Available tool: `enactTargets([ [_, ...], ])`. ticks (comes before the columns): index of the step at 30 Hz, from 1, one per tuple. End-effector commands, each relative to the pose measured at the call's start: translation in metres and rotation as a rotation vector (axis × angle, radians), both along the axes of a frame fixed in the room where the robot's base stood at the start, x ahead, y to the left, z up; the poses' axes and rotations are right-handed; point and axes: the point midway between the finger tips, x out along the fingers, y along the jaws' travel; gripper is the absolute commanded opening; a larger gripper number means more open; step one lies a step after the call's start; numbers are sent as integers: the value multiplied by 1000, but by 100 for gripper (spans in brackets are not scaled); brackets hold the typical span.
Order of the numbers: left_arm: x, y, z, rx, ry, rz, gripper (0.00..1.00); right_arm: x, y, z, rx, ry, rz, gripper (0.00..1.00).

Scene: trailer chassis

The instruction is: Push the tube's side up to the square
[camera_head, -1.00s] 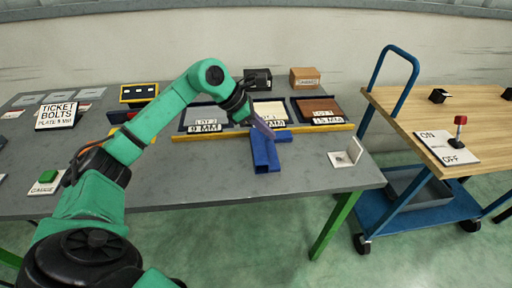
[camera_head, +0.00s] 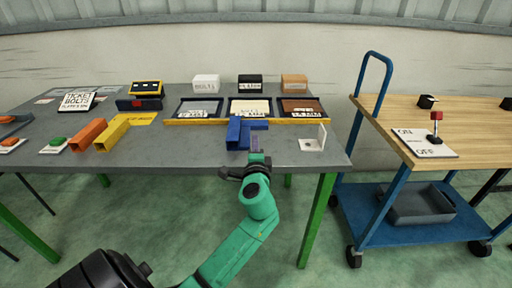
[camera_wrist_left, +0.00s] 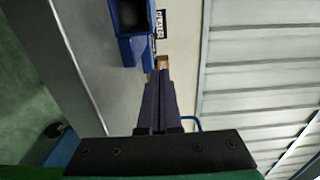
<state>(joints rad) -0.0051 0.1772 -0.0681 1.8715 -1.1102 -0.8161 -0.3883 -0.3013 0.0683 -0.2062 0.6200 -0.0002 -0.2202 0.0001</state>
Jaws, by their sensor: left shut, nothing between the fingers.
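A blue square tube (camera_head: 234,134) lies on the grey table, its open end facing the front edge. A shorter blue piece (camera_head: 258,124) lies crosswise at its right, by the yellow strip. A white L-shaped piece (camera_head: 313,143) stands apart at the right; I cannot tell which of these is the square. My left gripper (camera_head: 255,146) has its purple fingers shut and empty, just right of the tube's near end; contact is unclear. In the left wrist view the shut fingers (camera_wrist_left: 158,88) point past the blue tube (camera_wrist_left: 133,50). My right gripper is out of view.
Orange (camera_head: 87,134) and yellow (camera_head: 111,133) tubes lie at the left, near a green button (camera_head: 57,142). A wooden-topped cart (camera_head: 455,120) stands right. The table front between tubes is clear.

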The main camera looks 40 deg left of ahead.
Motion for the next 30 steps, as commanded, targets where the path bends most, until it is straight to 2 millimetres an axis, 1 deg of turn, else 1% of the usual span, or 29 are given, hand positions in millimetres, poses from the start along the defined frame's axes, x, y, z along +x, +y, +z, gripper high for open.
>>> enactTargets([
  [1,9,7,3,3,-3,2,0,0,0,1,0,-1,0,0],
  [3,21,16,2,3,-1,1,0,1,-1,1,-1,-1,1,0],
  [8,49,38,2,4,-2,1,0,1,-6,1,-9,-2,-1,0],
  [9,44,46,2,4,1,2,0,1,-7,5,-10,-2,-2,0],
  [12,37,60,2,4,0,-1,0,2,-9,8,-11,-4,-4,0],
  [15,33,69,1,4,-1,-2,0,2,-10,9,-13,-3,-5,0],
  [18,31,72,1,4,-1,-2,0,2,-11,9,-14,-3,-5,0],
  [26,31,73,1,3,-1,-2,0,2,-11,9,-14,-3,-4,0],
  [30,26,84,1,4,0,-1,0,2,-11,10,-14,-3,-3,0],
])
